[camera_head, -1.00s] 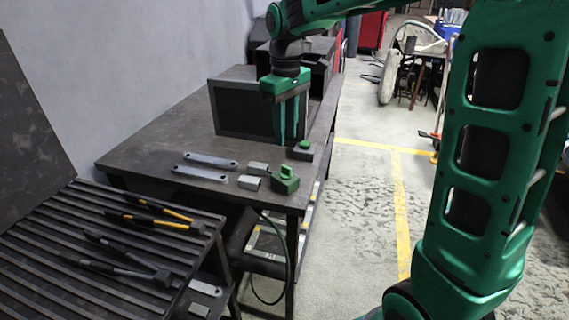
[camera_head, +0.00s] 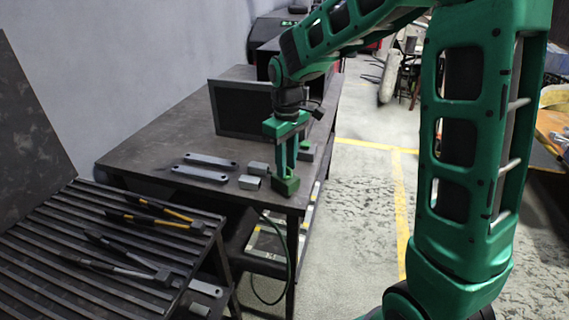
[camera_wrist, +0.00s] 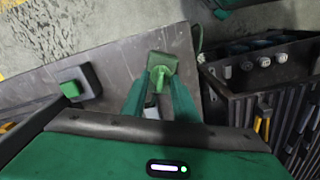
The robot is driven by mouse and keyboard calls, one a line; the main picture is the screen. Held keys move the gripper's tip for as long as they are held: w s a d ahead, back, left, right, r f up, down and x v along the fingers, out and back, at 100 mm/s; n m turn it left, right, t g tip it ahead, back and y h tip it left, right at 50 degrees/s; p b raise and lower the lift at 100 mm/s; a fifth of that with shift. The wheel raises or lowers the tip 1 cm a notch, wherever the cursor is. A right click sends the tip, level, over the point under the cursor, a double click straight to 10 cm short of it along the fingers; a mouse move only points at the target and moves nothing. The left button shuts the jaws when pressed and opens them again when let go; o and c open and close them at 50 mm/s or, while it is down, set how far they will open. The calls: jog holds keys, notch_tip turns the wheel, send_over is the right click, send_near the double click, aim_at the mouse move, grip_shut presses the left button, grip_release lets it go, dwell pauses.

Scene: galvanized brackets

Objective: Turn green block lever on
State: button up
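The green block (camera_head: 286,187) sits at the front right corner of the dark table. In the wrist view the green block (camera_wrist: 163,61) lies just beyond my fingertips, and its small green lever (camera_wrist: 158,78) shows between them. My gripper (camera_head: 287,168) points down over the block in the head view and covers the lever there. In the wrist view the two fingers of my gripper (camera_wrist: 160,82) are apart, one on each side of the lever. I cannot tell whether either finger touches it.
A dark block with a green button (camera_wrist: 70,88) stands nearby on the table. Small grey metal pieces (camera_head: 250,182) and two flat grey bars (camera_head: 200,174) lie to the left. A slatted rack (camera_head: 60,235) holds tools at front left.

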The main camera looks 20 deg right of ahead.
jog(key=shift+c, duration=0.7)
grip_shut()
jog(key=shift+m, duration=0.6)
jog(key=shift+o, duration=0.7)
grip_release()
notch_tip(320, 180, up, 11)
